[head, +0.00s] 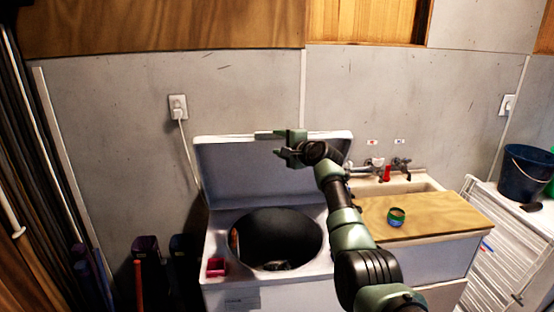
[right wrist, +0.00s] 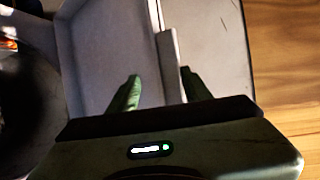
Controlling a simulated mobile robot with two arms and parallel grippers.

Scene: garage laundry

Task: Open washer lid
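The white washer (head: 218,250) stands in the middle of the head view with its round dark drum opening (head: 277,238) uncovered. Its lid (head: 240,172) is raised and stands nearly upright, tilted back toward the wall. My right gripper (head: 281,144) is at the lid's upper edge. In the right wrist view, the gripper's two green fingers (right wrist: 160,92) are spread apart, with the lid's edge (right wrist: 169,65) between them and a gap visible beside it. My left gripper is not in view.
A small red box (head: 216,267) sits on the washer's front left corner. To the right are a wooden counter (head: 440,214) with a green tin (head: 396,217), and a sink with taps (head: 385,168). A blue bucket (head: 525,173) stands far right.

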